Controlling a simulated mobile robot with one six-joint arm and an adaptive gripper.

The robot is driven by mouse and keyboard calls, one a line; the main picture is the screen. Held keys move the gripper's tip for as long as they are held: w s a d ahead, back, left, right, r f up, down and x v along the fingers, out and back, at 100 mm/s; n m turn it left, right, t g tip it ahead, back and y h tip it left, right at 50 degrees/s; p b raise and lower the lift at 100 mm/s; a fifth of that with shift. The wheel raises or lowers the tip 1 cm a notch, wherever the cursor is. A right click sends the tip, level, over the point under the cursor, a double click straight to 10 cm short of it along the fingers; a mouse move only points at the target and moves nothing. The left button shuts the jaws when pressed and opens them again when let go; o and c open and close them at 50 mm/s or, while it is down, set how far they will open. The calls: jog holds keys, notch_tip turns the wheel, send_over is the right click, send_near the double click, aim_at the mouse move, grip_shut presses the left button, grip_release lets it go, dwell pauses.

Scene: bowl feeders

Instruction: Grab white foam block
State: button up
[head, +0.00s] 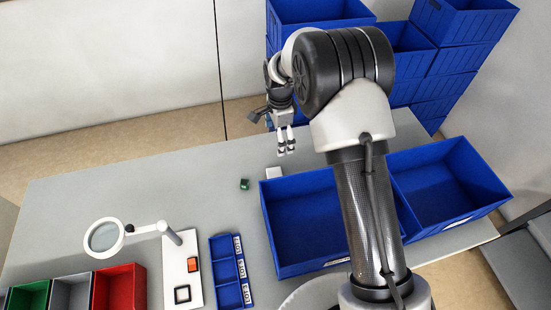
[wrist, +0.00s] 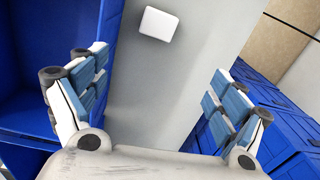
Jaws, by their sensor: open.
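The white foam block (head: 274,173) lies on the grey table near the far left corner of a large blue bin. It also shows in the wrist view (wrist: 160,24), at the top centre, as a small white rounded rectangle lying flat. My gripper (head: 287,148) hangs above the table's far edge, just beyond the block and apart from it. In the wrist view my gripper (wrist: 150,85) is open, with its blue-padded fingers wide apart and nothing between them but bare table. The block lies ahead of the fingers.
The near blue bin (head: 262,215) stands close beside the block, with another blue bin (head: 480,165) to its right. A small green part (head: 244,184) lies left of the block. Blue crates (head: 440,60) are stacked behind the table.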

notch_tip(320, 180, down, 6)
jog(key=a+m, duration=0.1)
jog(key=a, duration=0.1)
jog(key=b, duration=0.2)
send_over(275, 175)
notch_tip(275, 175, down, 11)
jog(key=shift+w+a+f, duration=0.1)
jog(key=shift+w+a, duration=0.05)
jog(key=shift+s+f+b, duration=0.15)
jog(key=shift+f+b, duration=0.15)
jog(key=shift+f, duration=1.3)
jog(key=shift+s+f+b, duration=0.1)
jog(key=shift+f+b, duration=0.15)
jog(key=shift+f, duration=1.3)
jog(key=shift+r, duration=0.1)
jog(key=shift+c, duration=0.5)
jog(key=c, duration=1)
